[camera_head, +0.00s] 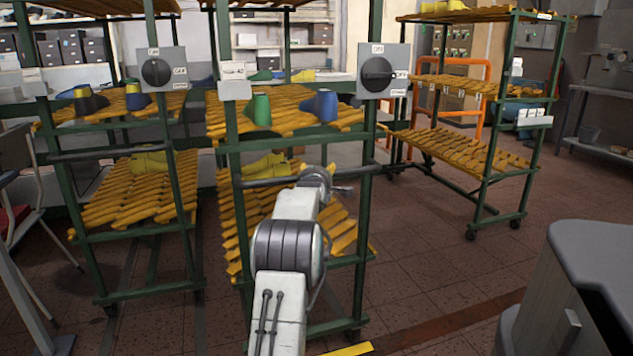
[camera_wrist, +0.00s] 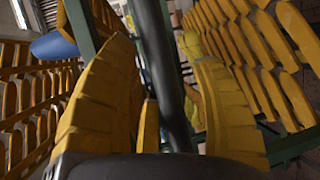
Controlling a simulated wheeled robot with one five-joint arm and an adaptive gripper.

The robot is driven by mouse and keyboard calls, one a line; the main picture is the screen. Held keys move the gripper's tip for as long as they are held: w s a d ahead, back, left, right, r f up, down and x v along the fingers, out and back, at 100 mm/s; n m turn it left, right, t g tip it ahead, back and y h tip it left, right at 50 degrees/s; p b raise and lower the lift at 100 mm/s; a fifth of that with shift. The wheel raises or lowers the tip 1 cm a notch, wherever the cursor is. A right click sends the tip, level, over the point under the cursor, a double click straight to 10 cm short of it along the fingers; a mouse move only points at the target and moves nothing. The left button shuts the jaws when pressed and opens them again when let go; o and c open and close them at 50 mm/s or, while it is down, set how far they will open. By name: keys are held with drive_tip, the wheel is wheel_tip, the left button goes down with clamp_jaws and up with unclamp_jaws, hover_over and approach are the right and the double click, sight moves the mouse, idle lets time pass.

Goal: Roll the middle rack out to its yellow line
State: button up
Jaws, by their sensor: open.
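The middle rack (camera_head: 230,128) has a green frame, sloped yellow slatted shelves and a dark horizontal handle bar (camera_head: 265,183) across its front. Its upper shelf carries green and blue lasts. My arm reaches up to this bar in the head view, and its wrist hides part of the lower shelf. In the wrist view my gripper (camera_wrist: 163,60) is open, with a yellow ridged finger on each side of the dark bar (camera_wrist: 172,85). Contact with the bar cannot be told. A short piece of yellow line (camera_head: 350,349) shows on the floor in front of the rack.
A similar rack (camera_head: 75,190) stands close on the left. Another rack (camera_head: 495,170) on casters stands farther back on the right. A grey cabinet (camera_head: 590,285) is at the lower right. Tiled floor between the middle rack and this cabinet is clear.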

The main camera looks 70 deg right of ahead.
drive_tip(key=v, duration=1.1)
drive_tip(key=shift+a, duration=0.25)
drive_tip(key=shift+s+r, duration=0.1)
drive_tip(key=shift+s, duration=0.05)
idle(0.4)
